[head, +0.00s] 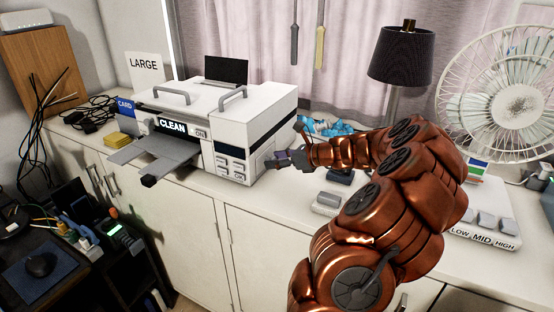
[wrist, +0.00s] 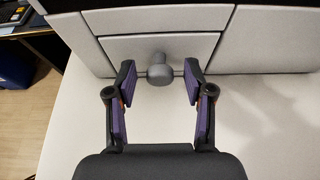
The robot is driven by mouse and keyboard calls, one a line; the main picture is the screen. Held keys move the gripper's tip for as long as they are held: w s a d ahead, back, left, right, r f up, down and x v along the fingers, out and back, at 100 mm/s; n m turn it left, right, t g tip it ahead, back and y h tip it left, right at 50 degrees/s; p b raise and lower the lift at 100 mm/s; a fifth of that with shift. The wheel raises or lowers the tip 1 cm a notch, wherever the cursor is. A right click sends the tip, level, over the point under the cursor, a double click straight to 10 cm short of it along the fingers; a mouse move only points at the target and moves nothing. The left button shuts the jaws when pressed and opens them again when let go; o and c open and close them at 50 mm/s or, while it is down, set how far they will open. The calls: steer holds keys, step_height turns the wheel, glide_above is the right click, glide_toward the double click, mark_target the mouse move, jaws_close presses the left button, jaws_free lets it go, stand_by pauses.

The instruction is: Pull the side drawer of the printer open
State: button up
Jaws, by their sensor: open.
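The white printer (head: 215,115) stands on the counter at the left-centre of the head view, with a lit CLEAN display on its front. In the wrist view, its side drawer (wrist: 122,47) is a pale panel that looks flush with the printer wall. A round grey knob (wrist: 160,70) sticks out from the drawer's lower middle. My gripper (wrist: 158,84) is open, with one purple-padded finger on each side of the knob. I cannot tell whether either fingertip touches it. In the head view my gripper (head: 288,158) is at the printer's right side and hides the knob.
The white counter (wrist: 255,125) is bare below the drawer in the wrist view. In the head view, a grey-topped box (head: 327,203) stands near my arm. A lamp (head: 400,55) and a fan (head: 500,95) stand right. Blue crumpled pieces (head: 325,127) lie behind my arm.

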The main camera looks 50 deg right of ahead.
jaws_close()
stand_by(0.4)
